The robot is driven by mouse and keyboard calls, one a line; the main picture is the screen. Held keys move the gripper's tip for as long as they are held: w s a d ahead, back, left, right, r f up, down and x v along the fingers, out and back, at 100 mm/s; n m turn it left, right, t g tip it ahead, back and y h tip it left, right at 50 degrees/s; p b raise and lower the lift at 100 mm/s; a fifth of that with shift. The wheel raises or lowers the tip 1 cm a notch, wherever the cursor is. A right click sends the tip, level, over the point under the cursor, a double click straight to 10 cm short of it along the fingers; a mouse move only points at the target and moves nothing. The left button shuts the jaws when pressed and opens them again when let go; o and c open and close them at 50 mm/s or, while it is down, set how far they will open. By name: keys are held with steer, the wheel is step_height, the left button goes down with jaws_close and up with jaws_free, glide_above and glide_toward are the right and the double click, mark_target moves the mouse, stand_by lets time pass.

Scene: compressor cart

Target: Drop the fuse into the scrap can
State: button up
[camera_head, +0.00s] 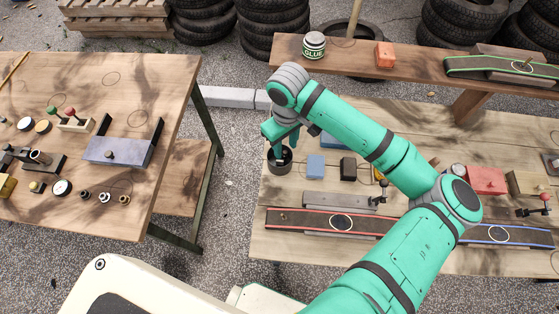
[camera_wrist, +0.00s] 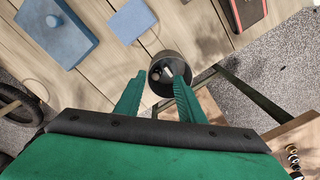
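The scrap can (camera_head: 289,166) is a dark, round, open container at the left end of the right-hand workbench. My gripper (camera_head: 279,153) points down at its mouth in the head view. In the wrist view the can (camera_wrist: 158,89) shows beyond and between my two green fingertips (camera_wrist: 161,76). The fingers stand apart with a clear gap and appear to hold nothing. Small pale, metallic-looking pieces (camera_wrist: 168,70) show inside the can's rim. One may be the fuse, but they are too small to tell. My fingers hide part of the can.
A blue block (camera_head: 315,166) and a black block (camera_head: 348,168) sit right of the can. A red-edged belt (camera_head: 300,220) runs along the bench front. A raised shelf with a glue tin (camera_head: 313,46) stands behind. The left table (camera_head: 160,90) is across a gap.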

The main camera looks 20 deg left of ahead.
step_height(320, 180, up, 10)
steer(key=shift+r, duration=0.15)
stand_by(0.3)
stand_by(0.4)
